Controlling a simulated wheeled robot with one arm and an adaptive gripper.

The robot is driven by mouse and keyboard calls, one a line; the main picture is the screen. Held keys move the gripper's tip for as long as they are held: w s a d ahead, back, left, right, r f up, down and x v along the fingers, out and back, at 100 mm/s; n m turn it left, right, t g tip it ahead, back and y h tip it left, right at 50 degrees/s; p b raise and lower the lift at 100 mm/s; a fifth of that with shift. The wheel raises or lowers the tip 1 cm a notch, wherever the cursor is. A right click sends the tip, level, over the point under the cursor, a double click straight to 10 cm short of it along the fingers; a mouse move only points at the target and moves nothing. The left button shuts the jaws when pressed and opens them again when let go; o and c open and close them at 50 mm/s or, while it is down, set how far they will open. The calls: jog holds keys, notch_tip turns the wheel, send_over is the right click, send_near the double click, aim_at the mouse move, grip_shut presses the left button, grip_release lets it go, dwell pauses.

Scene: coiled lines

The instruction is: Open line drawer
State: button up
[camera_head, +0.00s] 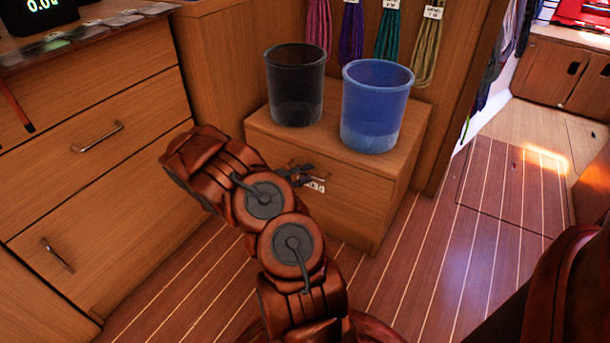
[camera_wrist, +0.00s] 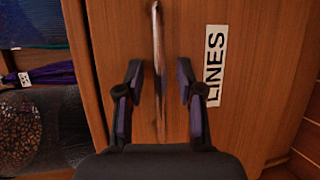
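The line drawer (camera_head: 350,200) is the front of a low wooden box under two bins, and it looks shut. The metal drawer handle (camera_wrist: 156,40) runs upright in the wrist view. My gripper (camera_wrist: 159,72) is open, with one finger on each side of the handle and gaps showing on both sides.
A black bin (camera_head: 295,90) and a blue bin (camera_head: 375,108) stand on the box. Coiled lines (camera_head: 351,30) hang on the panel behind. A wooden cabinet (camera_head: 85,190) with bar handles is at left. Striped floor (camera_head: 430,270) is clear right of the box.

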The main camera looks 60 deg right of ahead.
jog(key=shift+c, duration=0.3)
grip_shut()
dwell(0.3)
